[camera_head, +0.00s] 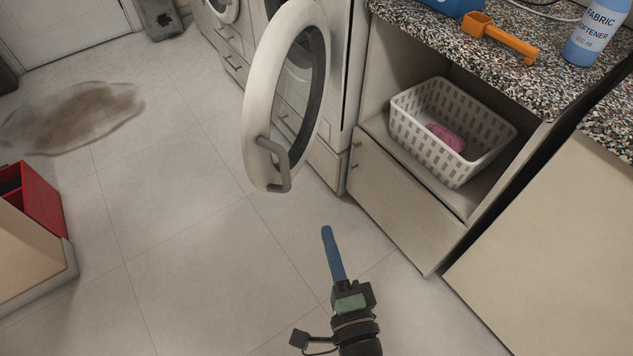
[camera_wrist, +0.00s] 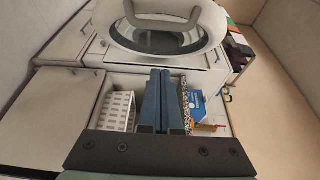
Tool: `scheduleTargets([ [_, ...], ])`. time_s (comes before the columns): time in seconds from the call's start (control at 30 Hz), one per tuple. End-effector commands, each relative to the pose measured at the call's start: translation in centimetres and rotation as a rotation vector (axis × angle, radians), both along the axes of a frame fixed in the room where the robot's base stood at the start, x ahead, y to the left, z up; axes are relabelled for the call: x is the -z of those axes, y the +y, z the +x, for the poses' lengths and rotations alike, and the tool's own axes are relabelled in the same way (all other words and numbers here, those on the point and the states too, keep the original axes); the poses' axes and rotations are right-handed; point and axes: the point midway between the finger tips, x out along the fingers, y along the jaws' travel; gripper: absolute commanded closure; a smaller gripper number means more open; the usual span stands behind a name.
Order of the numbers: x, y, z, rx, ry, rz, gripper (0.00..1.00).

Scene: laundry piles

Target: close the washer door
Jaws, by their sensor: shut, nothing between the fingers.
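The washer door (camera_head: 262,95) is a round white ring with a dark glass middle and a grey handle (camera_head: 281,168) at its lower front. It stands wide open, swung out from the white washer (camera_head: 342,95). In the wrist view the door (camera_wrist: 205,20) is at the top, partly cut off by the frame edge. My gripper (camera_head: 327,232), with blue fingers, is shut and empty. It is in front of and below the door in the head view, apart from the door and handle. The blue fingers also show in the wrist view (camera_wrist: 161,75), side by side.
A white basket (camera_head: 408,118) with a pink item (camera_head: 447,138) sits in an open shelf to the right. The speckled counter (camera_head: 480,70) above holds an orange tool (camera_head: 500,38) and a fabric softener bottle (camera_head: 597,35). A red box (camera_head: 42,200) is at left; floor between is clear.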

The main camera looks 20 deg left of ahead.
Motion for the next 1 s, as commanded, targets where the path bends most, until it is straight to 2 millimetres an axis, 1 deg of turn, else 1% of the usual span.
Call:
scheduleTargets([
  [0.17, 0.0, 1.4, 2.2, -0.005, -0.005, -0.002, 1.0],
  [0.5, -0.1, 5.1, 8.4, -0.004, -0.005, -0.003, 1.0],
  [0.6, 0.0, 6.7, 8.8, -0.007, -0.003, -0.003, 1.0],
  [0.73, 0.0, 8.1, 9.1, -0.004, -0.002, -0.002, 1.0],
  [0.83, 0.0, 8.7, 9.3, -0.003, -0.002, -0.002, 1.0],
  [1.0, 0.0, 8.9, 9.3, -0.002, -0.003, -0.003, 1.0],
])
